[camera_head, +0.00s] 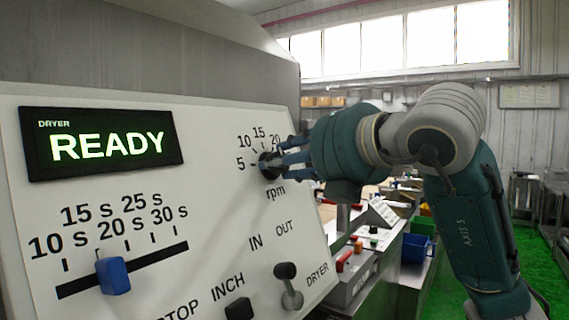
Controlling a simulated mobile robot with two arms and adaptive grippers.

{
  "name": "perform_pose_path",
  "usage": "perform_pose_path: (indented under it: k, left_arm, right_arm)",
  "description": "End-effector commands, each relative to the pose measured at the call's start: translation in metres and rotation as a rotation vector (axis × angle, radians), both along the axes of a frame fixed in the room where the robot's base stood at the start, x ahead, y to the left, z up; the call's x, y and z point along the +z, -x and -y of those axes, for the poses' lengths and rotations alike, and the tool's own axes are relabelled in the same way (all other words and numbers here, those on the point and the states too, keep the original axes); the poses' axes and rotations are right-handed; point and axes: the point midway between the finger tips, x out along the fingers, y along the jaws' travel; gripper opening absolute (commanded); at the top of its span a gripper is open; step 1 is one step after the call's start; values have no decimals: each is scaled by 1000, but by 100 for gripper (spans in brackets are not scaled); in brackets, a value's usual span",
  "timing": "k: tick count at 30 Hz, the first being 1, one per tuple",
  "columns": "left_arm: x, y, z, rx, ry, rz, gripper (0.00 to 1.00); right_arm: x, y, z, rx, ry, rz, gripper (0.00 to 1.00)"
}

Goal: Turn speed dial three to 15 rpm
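The black rpm dial (267,166) is on the sloping white panel, with 5, 10, 15 and 20 marked around it. Its right side is hidden behind my fingers and its pointer cannot be read. No number naming the dial shows. My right gripper (284,160) comes in from the right with its blue-grey fingers at the dial. I cannot tell whether they grip it or only stand around it. My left gripper is not in view.
A display (105,143) reads DRYER READY. A grey-knobbed IN/OUT lever (288,285) and a black INCH button (239,309) are below the dial. A bench with blue bins (416,248) lies beyond the panel.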

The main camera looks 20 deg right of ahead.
Motion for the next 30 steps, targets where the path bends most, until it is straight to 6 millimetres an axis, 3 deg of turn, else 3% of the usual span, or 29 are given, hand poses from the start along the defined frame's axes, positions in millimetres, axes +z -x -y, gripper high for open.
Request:
perform_pose_path:
  k: [1,18,19,21,30]
  left_arm:
    - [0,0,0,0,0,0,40]
    - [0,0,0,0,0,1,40]
    - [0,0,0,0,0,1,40]
    - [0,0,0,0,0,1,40]
    - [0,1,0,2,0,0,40]
  right_arm:
    - [7,0,4,-13,-17,8,7]
    - [6,0,4,-24,-36,-10,7]
    - [6,0,4,-24,-36,-10,37]
    - [6,0,4,-24,-36,-11,50]
    - [3,0,2,-20,-32,-17,50]
